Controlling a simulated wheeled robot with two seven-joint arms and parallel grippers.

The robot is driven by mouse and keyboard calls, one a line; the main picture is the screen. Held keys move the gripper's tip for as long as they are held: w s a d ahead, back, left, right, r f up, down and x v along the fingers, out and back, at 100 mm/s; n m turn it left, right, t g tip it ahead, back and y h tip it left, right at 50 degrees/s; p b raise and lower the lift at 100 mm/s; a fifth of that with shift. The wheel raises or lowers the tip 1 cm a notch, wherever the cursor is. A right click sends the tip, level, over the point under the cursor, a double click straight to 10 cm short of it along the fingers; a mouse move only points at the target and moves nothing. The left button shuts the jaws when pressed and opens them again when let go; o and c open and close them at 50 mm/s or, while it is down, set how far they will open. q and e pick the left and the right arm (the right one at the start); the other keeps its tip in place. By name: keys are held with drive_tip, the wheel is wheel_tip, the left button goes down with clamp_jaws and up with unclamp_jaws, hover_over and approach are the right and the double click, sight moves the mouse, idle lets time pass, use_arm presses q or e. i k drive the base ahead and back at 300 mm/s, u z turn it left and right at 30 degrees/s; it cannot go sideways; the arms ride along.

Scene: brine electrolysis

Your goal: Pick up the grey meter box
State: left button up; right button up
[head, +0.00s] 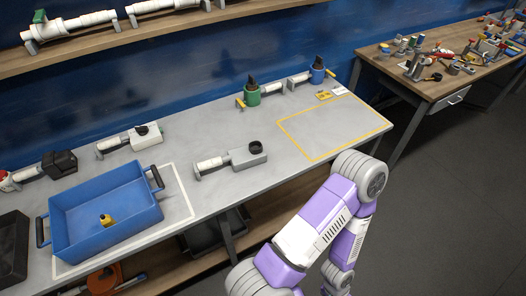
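The grey meter box (245,161) rests on the grey bench top near its front edge, at the middle of the head view. It has a dark round cap or dial (256,148) on top. A white cylinder (210,164) on a small grey bracket lies at its left end; I cannot tell whether they are joined. A purple and white arm of mine (318,222) rises at the lower right, apart from the box. Neither gripper shows in the view.
A blue tray (140,222) holding a small yellow item (106,220) stands at the left. A white box (146,138), a green unit (252,95) and a blue unit (317,75) stand along the back. The yellow-outlined area (330,128) is clear. A cluttered wooden table (432,90) is beyond.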

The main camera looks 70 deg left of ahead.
sight(252, 153)
drive_tip(key=i, duration=1.1)
drive_tip(key=u, duration=2.15)
